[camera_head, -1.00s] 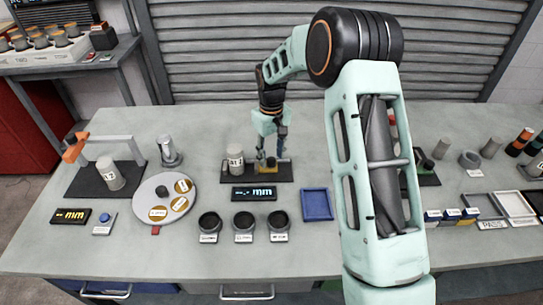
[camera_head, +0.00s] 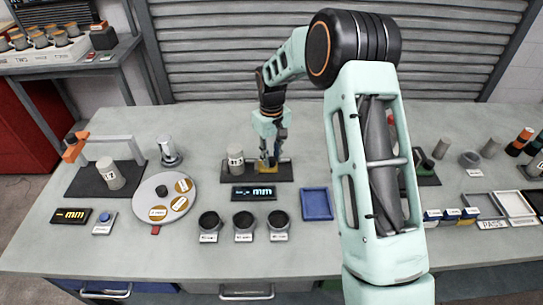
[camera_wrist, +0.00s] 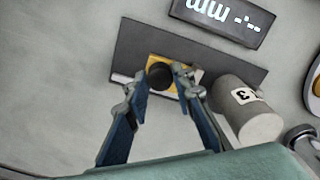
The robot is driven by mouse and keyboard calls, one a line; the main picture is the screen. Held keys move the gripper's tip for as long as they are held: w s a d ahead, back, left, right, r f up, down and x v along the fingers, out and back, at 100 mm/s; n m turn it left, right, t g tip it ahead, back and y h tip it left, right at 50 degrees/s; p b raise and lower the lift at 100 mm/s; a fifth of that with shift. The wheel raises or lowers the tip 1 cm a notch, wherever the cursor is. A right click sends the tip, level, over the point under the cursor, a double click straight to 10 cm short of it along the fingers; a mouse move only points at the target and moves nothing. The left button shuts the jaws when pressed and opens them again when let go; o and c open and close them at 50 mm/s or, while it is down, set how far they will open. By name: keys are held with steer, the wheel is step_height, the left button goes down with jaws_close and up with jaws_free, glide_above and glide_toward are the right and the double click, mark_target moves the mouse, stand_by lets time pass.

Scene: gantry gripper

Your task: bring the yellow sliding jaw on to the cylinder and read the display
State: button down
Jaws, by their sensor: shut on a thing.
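The yellow sliding jaw (camera_wrist: 181,88) with its black knob (camera_wrist: 160,75) sits on the dark base plate (camera_wrist: 130,55); it shows in the head view too (camera_head: 268,169). My gripper (camera_head: 271,160) is down at the jaw, shut on the black knob, one finger on each side. The grey labelled cylinder (camera_head: 236,157) stands upright on the same plate, left of the jaw in the head view. In the wrist view the cylinder (camera_wrist: 247,112) is right of the jaw, with a small gap between them. The display (camera_head: 254,193) in front of the plate shows dashes and "mm".
Three dark round cups (camera_head: 244,222) and a blue tray (camera_head: 317,204) stand nearer the table's front edge. A round disc with tan labels (camera_head: 168,198) and a second gantry stand with a cylinder (camera_head: 110,173) are at left. My arm hides part of the right side.

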mark_target(260, 166)
steer(key=a, duration=0.3)
steer(key=shift+a, duration=0.4)
steer(key=c, duration=1.7)
jaws_free()
steer(key=shift+o, duration=0.2)
step_height(260, 166, up, 12)
